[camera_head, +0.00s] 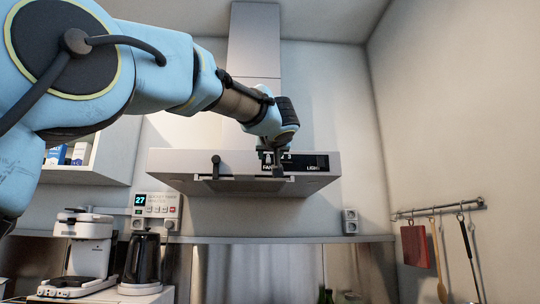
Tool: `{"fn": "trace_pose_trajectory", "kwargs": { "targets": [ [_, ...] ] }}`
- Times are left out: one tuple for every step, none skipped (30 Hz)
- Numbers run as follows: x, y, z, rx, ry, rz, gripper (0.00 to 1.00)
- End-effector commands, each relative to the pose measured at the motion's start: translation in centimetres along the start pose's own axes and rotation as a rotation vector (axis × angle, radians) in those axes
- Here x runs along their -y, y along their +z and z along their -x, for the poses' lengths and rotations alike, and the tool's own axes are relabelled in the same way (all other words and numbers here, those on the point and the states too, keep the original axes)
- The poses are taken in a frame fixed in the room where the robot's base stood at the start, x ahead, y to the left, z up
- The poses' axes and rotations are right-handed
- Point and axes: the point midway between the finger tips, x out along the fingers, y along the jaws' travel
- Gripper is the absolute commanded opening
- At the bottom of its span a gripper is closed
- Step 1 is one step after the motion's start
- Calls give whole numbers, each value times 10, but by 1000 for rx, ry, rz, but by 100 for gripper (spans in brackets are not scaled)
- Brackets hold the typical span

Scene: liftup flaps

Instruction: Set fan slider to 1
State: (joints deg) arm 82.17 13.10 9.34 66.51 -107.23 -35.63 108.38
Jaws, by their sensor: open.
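The range hood (190,162) hangs on the back wall. Its front has a black control panel (322,161) at the right, with the lettering "FAN" and "LIGHT" and a white digit 3. My gripper (272,168) is in front of the left part of this panel, by the "FAN" lettering. It is open, and its fingers look small and dark against the panel. The fan slider itself is largely hidden behind my gripper, and its setting is not clear. I cannot tell whether my fingers touch it.
A small black fitting (216,165) is on the hood's front left of the panel. Below are a white coffee machine (89,248), a dark jug (143,258) and a display unit (157,205). Utensils hang from a rail (438,210) at right. My arm crosses the upper left.

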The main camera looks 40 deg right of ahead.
Motion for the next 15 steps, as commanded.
{"fn": "trace_pose_trajectory", "kwargs": {
  "targets": [
    [0,-1,-8,0,-1,-1,48],
    [0,-1,-13,1,-1,0,48],
    [0,-2,-18,0,-1,0,48],
    [0,-1,-21,0,-1,0,48],
    [-1,-1,-23,1,0,0,48],
    [-1,-1,-26,0,1,1,48],
    [-1,-1,-28,0,1,1,48],
    [0,-1,-30,0,1,0,48],
    [0,-1,-31,0,0,0,48],
    [0,0,-32,0,0,0,48],
    [0,0,-32,-1,0,0,48],
    [0,0,-33,-1,1,0,48],
    [0,0,-33,-1,1,0,48],
    [0,0,-33,-1,1,0,48],
    [0,0,-33,-1,1,0,48]
  ]
}}
